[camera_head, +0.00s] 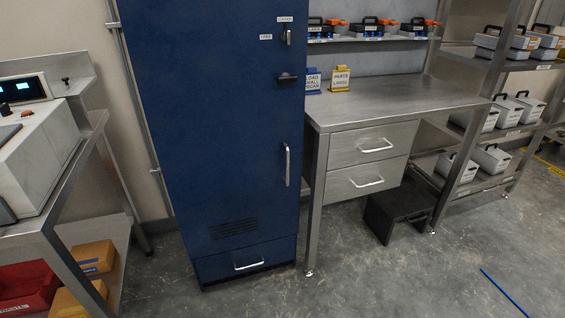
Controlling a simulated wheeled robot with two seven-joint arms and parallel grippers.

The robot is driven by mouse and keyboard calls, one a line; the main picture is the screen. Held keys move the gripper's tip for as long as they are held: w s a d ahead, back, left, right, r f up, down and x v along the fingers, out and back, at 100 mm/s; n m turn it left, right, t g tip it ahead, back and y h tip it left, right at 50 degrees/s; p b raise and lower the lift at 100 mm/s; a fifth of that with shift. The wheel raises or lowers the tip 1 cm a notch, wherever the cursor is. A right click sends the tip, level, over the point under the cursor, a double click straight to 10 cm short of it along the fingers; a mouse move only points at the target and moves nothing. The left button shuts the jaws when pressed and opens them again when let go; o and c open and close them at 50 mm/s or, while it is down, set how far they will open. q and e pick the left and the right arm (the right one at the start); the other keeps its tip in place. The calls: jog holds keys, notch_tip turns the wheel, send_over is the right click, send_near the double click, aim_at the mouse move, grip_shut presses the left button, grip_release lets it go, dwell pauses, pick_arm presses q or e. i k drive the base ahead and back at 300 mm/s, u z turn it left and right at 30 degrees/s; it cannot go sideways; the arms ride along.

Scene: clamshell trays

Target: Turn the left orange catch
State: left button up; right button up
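No orange catch can be made out clearly. Small orange parts (385,22) show beside black-handled cases (368,27) on the shelf at the top, too small to tell what they are. No clamshell tray can be identified for certain. Neither of my grippers is in view.
A tall blue cabinet (215,130) stands shut at centre left. A steel bench (395,100) with two drawers stands to its right, holding a blue sign (312,82) and a yellow sign (340,80). A black step stool (395,212) is under it. Grey floor (380,280) is mostly clear in front.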

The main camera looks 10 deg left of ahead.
aim_at(335, 21)
jog(key=k, duration=0.65)
jog(key=z, duration=0.55)
jog(key=i, duration=1.35)
jog(key=u, duration=0.55)
